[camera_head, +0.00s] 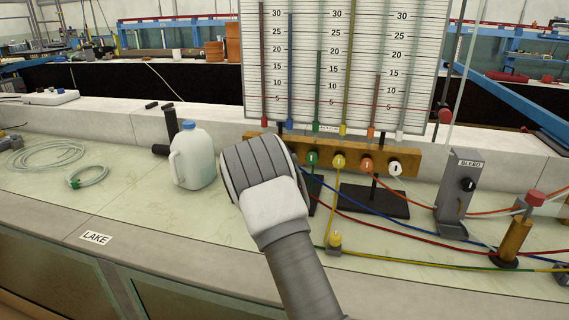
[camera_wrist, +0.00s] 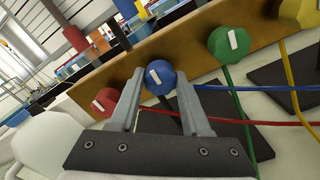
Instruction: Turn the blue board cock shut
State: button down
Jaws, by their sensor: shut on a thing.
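The blue board cock (camera_wrist: 160,82) is a round faceted knob with a white pointer mark, on the wooden rail (camera_wrist: 195,42). My gripper (camera_wrist: 160,75) has one finger on each side of it in the wrist view and is shut on it. The white mark leans a little in that picture. In the head view my wrist and arm hide the blue cock and the fingers. The blue tube (camera_head: 290,124) of the gauge board (camera_head: 340,60) rises above.
A red cock (camera_wrist: 106,101) sits close beside my left finger; a green cock (camera_wrist: 229,43) and a yellow cock (camera_wrist: 299,10) are to the right. Coloured hoses run right. A white jug (camera_head: 193,158) stands left of my wrist. The bleed post (camera_head: 455,200) stands right.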

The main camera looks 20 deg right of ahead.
dwell(0.4)
jog(key=shift+c, duration=1.9)
grip_release()
jog(key=p+v, duration=0.1)
jog(key=v, duration=1.6)
jog(key=shift+s, duration=0.2)
jog(key=shift+a+r, duration=0.1)
